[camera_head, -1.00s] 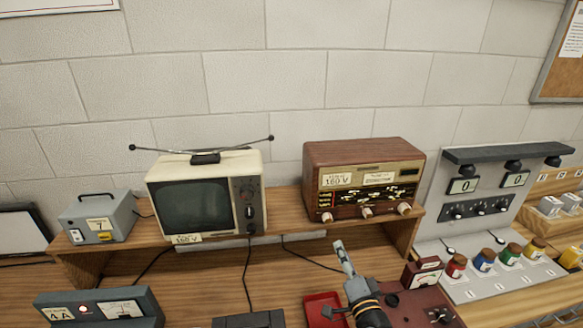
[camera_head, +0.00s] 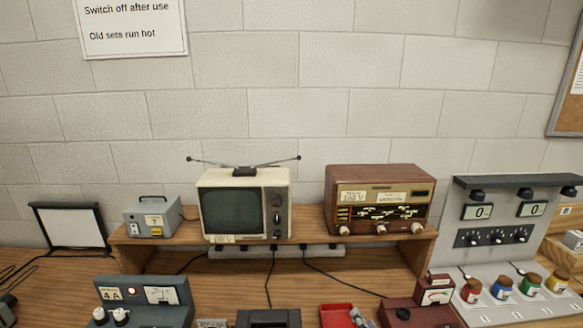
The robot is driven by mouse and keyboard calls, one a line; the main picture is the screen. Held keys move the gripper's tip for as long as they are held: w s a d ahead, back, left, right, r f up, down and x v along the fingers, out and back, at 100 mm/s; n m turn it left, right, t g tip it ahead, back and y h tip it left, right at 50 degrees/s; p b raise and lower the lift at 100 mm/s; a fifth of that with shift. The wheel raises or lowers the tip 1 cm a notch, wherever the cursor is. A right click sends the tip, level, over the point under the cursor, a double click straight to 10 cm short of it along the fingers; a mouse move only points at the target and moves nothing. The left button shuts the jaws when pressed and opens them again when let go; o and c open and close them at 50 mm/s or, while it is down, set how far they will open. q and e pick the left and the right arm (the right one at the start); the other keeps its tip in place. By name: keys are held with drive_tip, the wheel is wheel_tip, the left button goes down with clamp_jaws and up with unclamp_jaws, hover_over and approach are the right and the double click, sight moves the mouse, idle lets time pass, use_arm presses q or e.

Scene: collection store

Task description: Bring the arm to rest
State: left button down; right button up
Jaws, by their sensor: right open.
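Only the grey tip of my right gripper (camera_head: 359,317) shows at the bottom edge, over the right side of a red tray (camera_head: 337,316). The rest of the gripper is below the picture, and nothing is seen held in it. My left gripper is not in view.
A cream television (camera_head: 245,209), a brown radio (camera_head: 380,200) and a grey box numbered 7 (camera_head: 152,216) stand on a wooden shelf. A dark meter box (camera_head: 143,299) is front left. A dark red meter unit (camera_head: 420,314) and a panel with coloured jars (camera_head: 500,238) stand at right.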

drive_tip(key=s+d+f+n+g+h, duration=0.2)
drive_tip(key=s+d+f+n+g, duration=0.25)
drive_tip(key=s, duration=0.65)
drive_tip(key=s+d+f+n+g+h, duration=0.2)
drive_tip(key=s+f+n+g, duration=0.4)
drive_tip(key=s, duration=0.5)
wheel_tip(320, 180, down, 28)
drive_tip(key=s+d+m+g+b, duration=0.2)
drive_tip(key=b, duration=0.3)
use_arm(q)
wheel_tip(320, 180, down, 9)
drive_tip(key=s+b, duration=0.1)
drive_tip(key=b, duration=0.2)
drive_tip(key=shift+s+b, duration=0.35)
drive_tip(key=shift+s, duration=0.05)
use_arm(e)
drive_tip(key=s+d+f+g, duration=0.1)
drive_tip(key=s+f, duration=1.7)
drive_tip(key=f, duration=0.3)
drive_tip(key=shift+s+y, duration=0.3)
